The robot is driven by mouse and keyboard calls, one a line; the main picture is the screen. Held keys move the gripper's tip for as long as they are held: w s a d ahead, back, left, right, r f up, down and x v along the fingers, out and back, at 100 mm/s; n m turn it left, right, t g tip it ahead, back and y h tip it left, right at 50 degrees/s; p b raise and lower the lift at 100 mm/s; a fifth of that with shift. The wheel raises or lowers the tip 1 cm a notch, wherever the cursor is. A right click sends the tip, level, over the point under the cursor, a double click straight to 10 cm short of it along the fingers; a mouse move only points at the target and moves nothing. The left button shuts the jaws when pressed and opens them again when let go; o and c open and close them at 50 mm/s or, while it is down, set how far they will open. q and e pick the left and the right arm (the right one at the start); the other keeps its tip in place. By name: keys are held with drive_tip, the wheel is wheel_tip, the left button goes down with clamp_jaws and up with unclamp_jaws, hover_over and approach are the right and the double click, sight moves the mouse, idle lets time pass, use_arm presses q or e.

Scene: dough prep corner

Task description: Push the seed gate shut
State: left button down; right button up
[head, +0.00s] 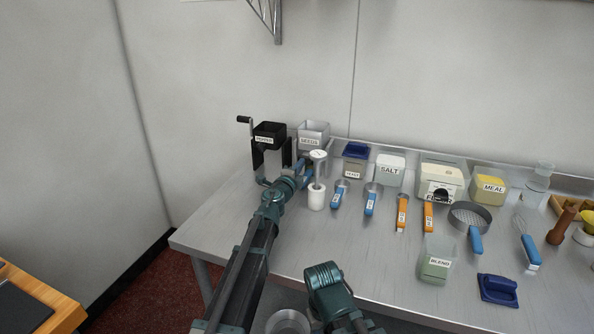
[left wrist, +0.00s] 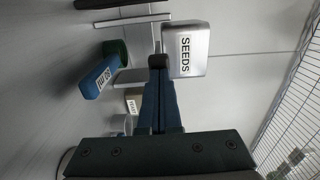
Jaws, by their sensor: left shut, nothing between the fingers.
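The seed dispenser, a pale grey open-topped bin labelled SEEDS (head: 313,133), stands at the back left of the steel table. It also shows large in the left wrist view (left wrist: 187,52). My left gripper (head: 307,162) reaches in just below this bin. Its blue fingers are together and hold nothing. In the left wrist view the fingertips (left wrist: 158,62) are beside the lower edge of the bin. I cannot tell whether they touch it. The seed gate itself is not clear in either view, and its position cannot be told.
A black hand-cranked mill (head: 270,133) stands close on the left. A white post-like item (head: 316,196) is close on the right. A blue-handled scoop (head: 337,199) lies beyond it. A green BLEND container (head: 436,262) stands near the front edge. The front left tabletop is clear.

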sight(308, 154)
use_arm(q)
drive_tip(key=x, duration=0.4)
drive_tip(key=shift+r, duration=0.1)
idle(0.3)
drive_tip(key=shift+s, duration=0.1)
